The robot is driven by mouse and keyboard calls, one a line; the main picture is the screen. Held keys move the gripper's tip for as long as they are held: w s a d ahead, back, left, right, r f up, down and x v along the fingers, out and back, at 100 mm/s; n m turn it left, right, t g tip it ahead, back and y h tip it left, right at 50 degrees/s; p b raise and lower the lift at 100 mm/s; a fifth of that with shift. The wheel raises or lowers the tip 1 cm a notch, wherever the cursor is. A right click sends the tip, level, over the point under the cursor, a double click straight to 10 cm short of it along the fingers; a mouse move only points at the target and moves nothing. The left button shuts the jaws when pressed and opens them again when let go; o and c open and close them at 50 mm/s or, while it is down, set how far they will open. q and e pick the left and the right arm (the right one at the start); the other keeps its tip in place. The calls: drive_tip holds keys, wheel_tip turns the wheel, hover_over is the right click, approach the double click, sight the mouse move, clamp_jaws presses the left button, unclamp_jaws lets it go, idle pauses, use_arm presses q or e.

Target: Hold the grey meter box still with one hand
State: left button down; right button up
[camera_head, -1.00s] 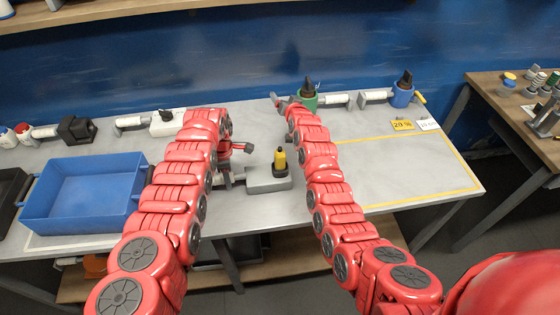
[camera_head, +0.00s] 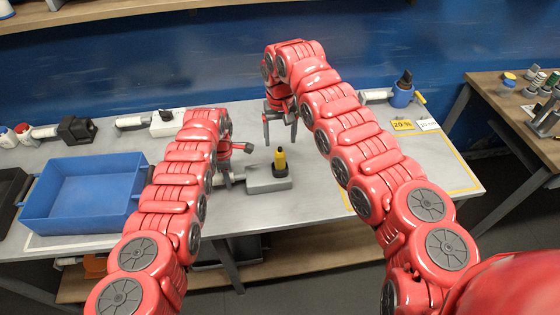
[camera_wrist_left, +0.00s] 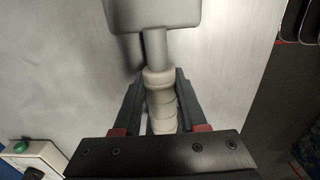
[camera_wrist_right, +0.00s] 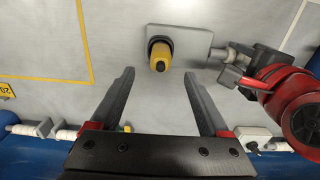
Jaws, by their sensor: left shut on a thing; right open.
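The grey meter box (camera_head: 268,185) lies on the bench, a yellow-and-black plug (camera_head: 280,160) upright on its top. In the left wrist view its grey body (camera_wrist_left: 150,14) is at the top, with a pale ribbed handle (camera_wrist_left: 161,103) coming from it. My left gripper (camera_wrist_left: 160,78) is shut on that handle, its fingers on both sides. In the head view my left arm partly hides the handle. My right gripper (camera_head: 280,138) is open and empty above the bench, behind the box. The right wrist view shows the box (camera_wrist_right: 195,42) and plug (camera_wrist_right: 160,56) beyond its open fingers (camera_wrist_right: 158,75).
A blue crate (camera_head: 45,215) stands at the left. A white box (camera_head: 166,126) and a black box (camera_head: 76,130), both with handles, stand along the back. A blue unit (camera_head: 402,97) and a yellow label (camera_head: 402,125) are at the right. A yellow-outlined area there looks clear.

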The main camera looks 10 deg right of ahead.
sight(280, 160)
wheel_tip(280, 160, down, 10)
drive_tip(key=shift+f, duration=0.25)
idle(0.4)
clamp_jaws()
drive_tip(key=shift+r, duration=0.1)
idle(0.6)
drive_tip(key=shift+r, duration=4.45)
use_arm(q)
drive_tip(key=shift+c, duration=1.9)
unclamp_jaws()
